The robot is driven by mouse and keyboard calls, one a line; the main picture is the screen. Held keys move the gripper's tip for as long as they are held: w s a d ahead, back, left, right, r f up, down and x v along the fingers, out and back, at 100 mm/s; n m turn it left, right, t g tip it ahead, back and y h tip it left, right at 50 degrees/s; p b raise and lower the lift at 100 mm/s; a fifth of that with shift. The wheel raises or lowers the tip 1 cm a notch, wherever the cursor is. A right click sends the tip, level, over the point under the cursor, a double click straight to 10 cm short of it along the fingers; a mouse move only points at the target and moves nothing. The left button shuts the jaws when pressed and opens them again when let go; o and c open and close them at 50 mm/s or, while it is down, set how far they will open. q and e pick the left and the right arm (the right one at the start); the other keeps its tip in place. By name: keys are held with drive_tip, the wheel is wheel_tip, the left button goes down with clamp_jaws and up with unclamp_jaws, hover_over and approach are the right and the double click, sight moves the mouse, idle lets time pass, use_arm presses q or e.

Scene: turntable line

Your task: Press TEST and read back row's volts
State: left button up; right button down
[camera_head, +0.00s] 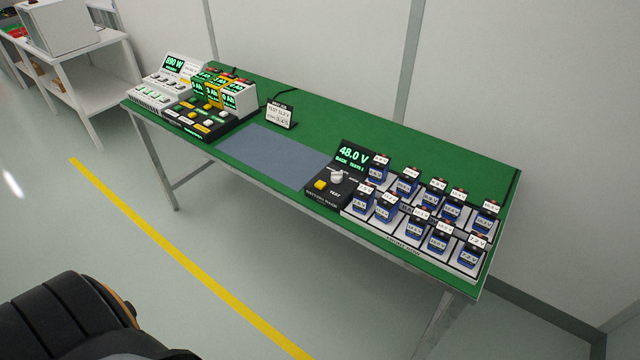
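The battery tester (333,188) is a black box near the right half of the green bench. Its green display (352,155) reads 48.0 V, with a smaller line below that looks like "BACK SERIES". A yellow button (320,185) sits at its front left, beside a white knob (337,177). The word TEST shows near them. To its right, blue batteries with white voltage labels stand in a back row (451,211) and a front row (421,226) on a light rack (400,237). Most label numbers are too small to read surely. Neither gripper is in view.
The green bench (400,148) stands against a pale wall. At its left are a white console (170,85) reading about 890 W and a charger with several lit packs (222,92). The floor in front is clear.

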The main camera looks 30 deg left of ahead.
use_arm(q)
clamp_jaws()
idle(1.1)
